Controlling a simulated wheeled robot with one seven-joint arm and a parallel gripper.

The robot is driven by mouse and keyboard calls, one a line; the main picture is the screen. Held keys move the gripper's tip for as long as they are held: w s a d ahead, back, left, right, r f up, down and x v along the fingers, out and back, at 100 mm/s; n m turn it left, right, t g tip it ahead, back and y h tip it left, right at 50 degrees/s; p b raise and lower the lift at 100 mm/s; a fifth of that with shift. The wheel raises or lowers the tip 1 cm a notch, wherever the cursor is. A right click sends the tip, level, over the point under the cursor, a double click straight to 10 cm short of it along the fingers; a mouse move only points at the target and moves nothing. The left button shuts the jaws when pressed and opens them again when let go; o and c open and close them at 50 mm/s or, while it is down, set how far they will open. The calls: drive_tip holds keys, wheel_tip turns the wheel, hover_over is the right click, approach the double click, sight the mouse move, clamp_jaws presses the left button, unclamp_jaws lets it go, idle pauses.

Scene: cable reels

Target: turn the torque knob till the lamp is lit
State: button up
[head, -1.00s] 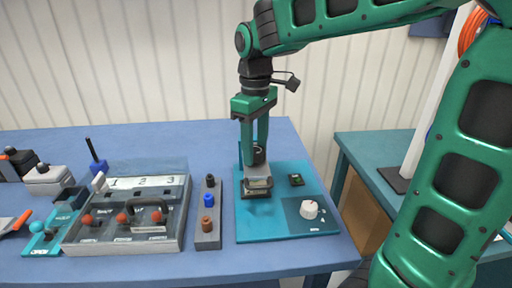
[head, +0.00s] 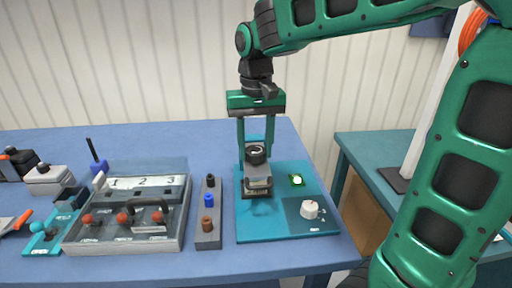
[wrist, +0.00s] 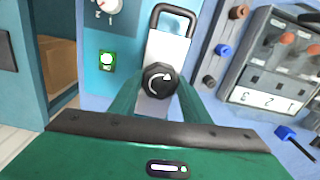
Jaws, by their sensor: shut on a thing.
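The torque knob is a black faceted knob (head: 256,155) on top of a grey block on the teal panel (head: 260,232). In the wrist view the knob (wrist: 159,80) shows a white curved arrow on its face. My gripper (head: 256,149) points down over it, and its two green fingers are shut on the knob's sides. The lamp (head: 297,180) sits on the panel to the right of the block and glows bright whitish green. The lit lamp also shows in the wrist view (wrist: 106,59).
A white dial (head: 310,209) is at the panel's front right. A grey strip with coloured knobs (head: 208,226) stands to the left, then a grey box with numbers 1 2 3 (head: 145,183). A teal side table (head: 375,149) is at the right.

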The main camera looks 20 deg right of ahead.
drive_tip(key=shift+w+m, duration=0.15)
drive_tip(key=shift+m, duration=0.45)
drive_tip(key=o, duration=1)
drive_tip(key=shift+o, duration=0.2)
wheel_tip(320, 180, up, 11)
drive_tip(key=shift+d+f, duration=0.1)
drive_tip(key=shift+f, duration=0.1)
